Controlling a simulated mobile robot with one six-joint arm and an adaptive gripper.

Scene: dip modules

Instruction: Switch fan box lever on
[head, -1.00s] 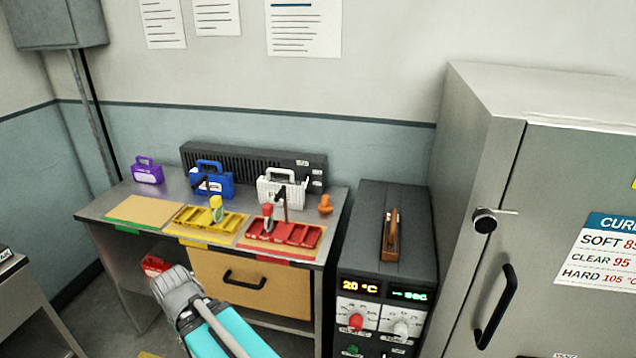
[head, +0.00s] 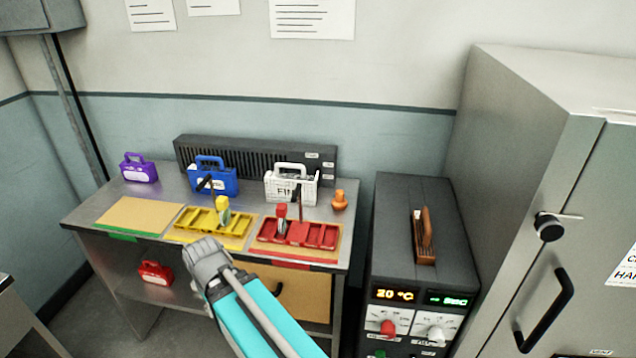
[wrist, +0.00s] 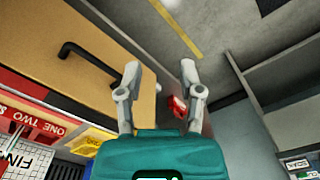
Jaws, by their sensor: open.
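A long dark grey ribbed box (head: 255,160), which looks like the fan box, stands at the back of the metal table. Small pale labels sit on its right end; I cannot make out a lever on it. White, blue and purple cases stand near it, and the white and blue ones hide part of its front. My gripper (head: 203,262) is in front of the table, well short of the ribbed box. In the wrist view my gripper (wrist: 160,85) is open, its two grey fingers apart with nothing held between them.
Yellow (head: 195,228) and red (head: 325,236) trays with upright tools line the table's front. An orange knob-shaped object (head: 339,201) stands at the right. A dark control unit (head: 390,230) and a steel cabinet (head: 500,130) stand farther right. A red case (head: 155,272) is below.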

